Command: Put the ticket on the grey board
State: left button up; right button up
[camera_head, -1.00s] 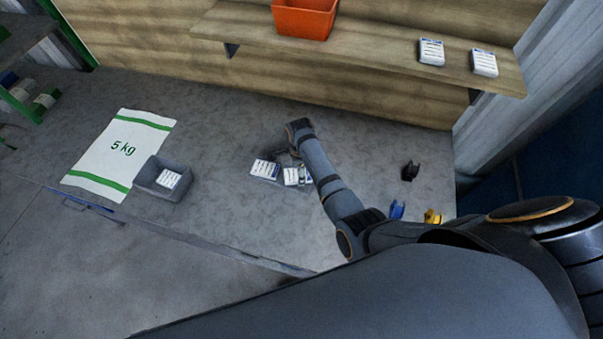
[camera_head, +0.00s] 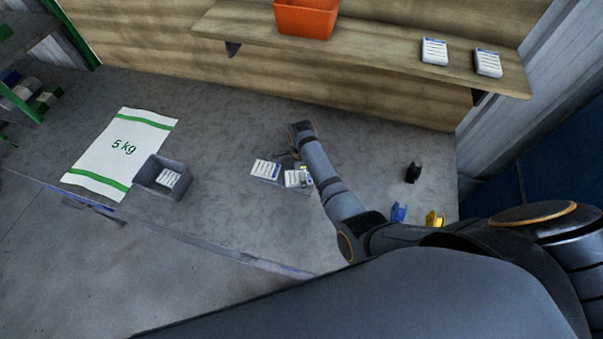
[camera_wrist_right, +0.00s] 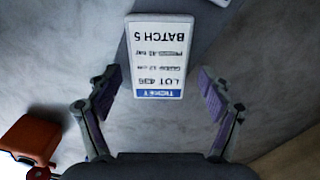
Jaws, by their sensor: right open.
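A white ticket (camera_wrist_right: 158,70) with a blue "TICKET" band lies in front of my right gripper (camera_wrist_right: 158,95) in the right wrist view. The gripper's fingers are open and apart on either side of its lower end, with nothing held. In the head view, two white tickets lie on the table by the gripper end of my right arm, a left one (camera_head: 265,169) and a right one (camera_head: 292,179). Which one the wrist view shows I cannot tell for sure. A darker grey patch, possibly the grey board, shows by the ticket in the wrist view (camera_wrist_right: 205,22). My left gripper is out of view.
Black (camera_head: 413,172), blue (camera_head: 398,212) and yellow (camera_head: 434,219) small items lie at right. A shelf (camera_head: 370,55) above carries an orange bin (camera_head: 306,18) and two cards.

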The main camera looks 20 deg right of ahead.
notch_tip(320, 180, up, 7)
jog(key=p, duration=0.7)
notch_tip(320, 180, up, 5)
jog(key=shift+r, duration=0.15)
